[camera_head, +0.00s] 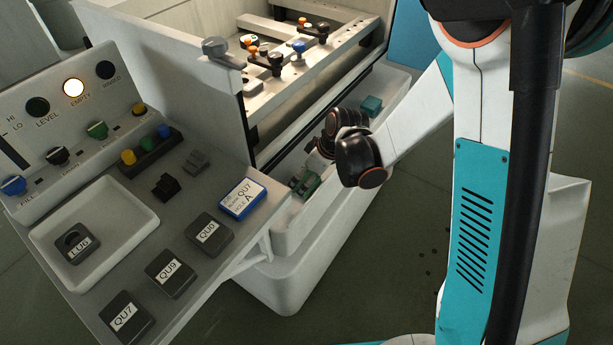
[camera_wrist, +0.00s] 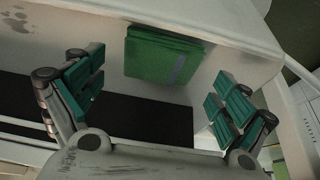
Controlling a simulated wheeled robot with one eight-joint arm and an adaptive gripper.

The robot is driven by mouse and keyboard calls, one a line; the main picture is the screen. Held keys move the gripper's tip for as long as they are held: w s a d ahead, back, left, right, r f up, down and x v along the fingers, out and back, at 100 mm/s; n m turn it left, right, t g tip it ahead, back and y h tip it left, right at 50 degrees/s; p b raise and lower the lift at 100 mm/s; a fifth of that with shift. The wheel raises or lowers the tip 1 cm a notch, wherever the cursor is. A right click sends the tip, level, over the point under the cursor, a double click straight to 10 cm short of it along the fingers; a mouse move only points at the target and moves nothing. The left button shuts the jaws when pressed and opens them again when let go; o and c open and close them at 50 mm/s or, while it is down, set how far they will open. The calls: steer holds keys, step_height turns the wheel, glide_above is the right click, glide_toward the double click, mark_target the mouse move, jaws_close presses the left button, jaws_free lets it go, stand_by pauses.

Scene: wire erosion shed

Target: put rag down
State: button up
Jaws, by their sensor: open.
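The green rag (camera_wrist: 165,55), folded and with a grey stripe, lies on a pale surface in the wrist view. My gripper (camera_wrist: 157,98) is open, its teal-padded fingers wide apart on the left and right. The rag shows between and beyond them, with a visible gap to each, and nothing is held. In the head view my wrist hangs over the pale ledge (camera_head: 333,200) along the machine's front. A small green shape (camera_head: 305,183) shows there below my wrist; I cannot tell whether it is the rag or a finger.
A teal block (camera_head: 371,105) sits farther along the ledge. The sloped control panel (camera_head: 220,262) at left carries dark labelled blocks, a blue-framed card (camera_head: 242,198) and a white tray (camera_head: 143,213). The open machine bed (camera_head: 350,35) stands behind. Floor at right is partly hidden by my arm.

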steer(key=s+d+r+m+t+h+p, duration=0.15)
steer(key=s+d+r, duration=0.3)
steer(key=r, duration=0.65)
steer(key=s+d+r+m+t+p, duration=0.1)
steer(key=s+d+r+m+p, duration=0.25)
steer(key=r, duration=0.65)
steer(key=s+d+r+m+t+h, duration=0.1)
steer(key=s+d+r+m, duration=0.1)
steer(key=s, duration=0.4)
steer(key=s+d+r+m+t+h+b, duration=0.1)
steer(key=s+d+r+m, duration=0.2)
steer(key=s+d+r, duration=0.1)
steer(key=shift+s+d, duration=0.9)
steer(key=shift+s, duration=0.15)
